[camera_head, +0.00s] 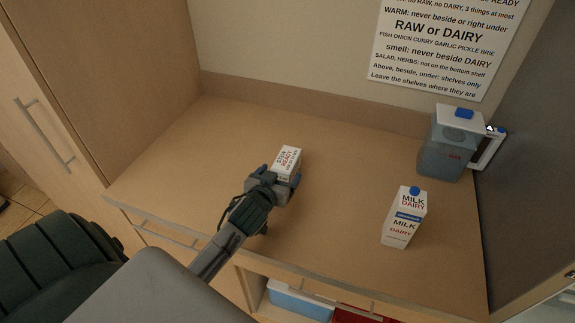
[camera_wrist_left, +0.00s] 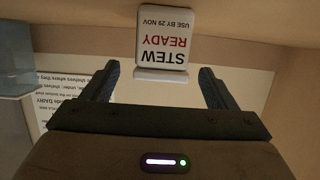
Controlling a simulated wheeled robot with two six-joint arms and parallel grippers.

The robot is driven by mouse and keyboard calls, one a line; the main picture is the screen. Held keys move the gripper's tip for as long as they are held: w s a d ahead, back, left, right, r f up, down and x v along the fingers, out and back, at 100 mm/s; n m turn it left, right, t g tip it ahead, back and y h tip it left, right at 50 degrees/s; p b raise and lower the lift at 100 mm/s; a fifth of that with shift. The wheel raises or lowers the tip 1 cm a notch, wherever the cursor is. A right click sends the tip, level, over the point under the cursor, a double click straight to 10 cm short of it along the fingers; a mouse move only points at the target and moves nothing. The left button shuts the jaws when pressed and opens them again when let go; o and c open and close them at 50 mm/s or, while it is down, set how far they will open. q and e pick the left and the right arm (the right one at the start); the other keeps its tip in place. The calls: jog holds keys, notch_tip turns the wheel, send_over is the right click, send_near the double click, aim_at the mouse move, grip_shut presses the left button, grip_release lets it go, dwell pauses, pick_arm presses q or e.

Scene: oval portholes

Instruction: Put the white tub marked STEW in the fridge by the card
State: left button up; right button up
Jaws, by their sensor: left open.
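The white tub marked STEW READY (camera_head: 288,160) stands on the wooden counter, left of the milk carton. My left gripper (camera_head: 283,183) is open at the tub's near side. In the left wrist view the tub (camera_wrist_left: 165,38) appears upside down, with its label "STEW READY, USE BY 29 NOV" facing the camera. There the open left gripper (camera_wrist_left: 160,82) has its fingers spread wider than the tub, which lies just beyond the fingertips. The card (camera_head: 445,45) with printed storage rules is on the back wall, its top cut off. The fridge's inside is not in view. My right gripper is not in view.
A milk carton (camera_head: 405,217) stands right of centre on the counter (camera_head: 340,205). A grey jug (camera_head: 449,145) with a white handle stands at the back right. A tall wooden cabinet (camera_head: 110,70) is at the left; a grey panel (camera_head: 530,140) borders the right.

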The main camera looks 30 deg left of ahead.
aim_at(284, 164)
pick_arm(q)
jog(key=x, duration=0.1)
jog(key=p+x, duration=0.1)
jog(key=x, duration=0.1)
jog(key=shift+w+a+r+p, duration=0.1)
jog(key=shift+w+r+p, duration=0.2)
jog(key=shift+p, duration=0.1)
jog(key=shift+w+a+f, duration=0.1)
jog(key=shift+w+f, duration=0.1)
jog(key=shift+w, duration=0.15)
jog(key=shift+w+f, duration=0.15)
jog(key=shift+c, duration=0.9)
jog(key=c, duration=1.2)
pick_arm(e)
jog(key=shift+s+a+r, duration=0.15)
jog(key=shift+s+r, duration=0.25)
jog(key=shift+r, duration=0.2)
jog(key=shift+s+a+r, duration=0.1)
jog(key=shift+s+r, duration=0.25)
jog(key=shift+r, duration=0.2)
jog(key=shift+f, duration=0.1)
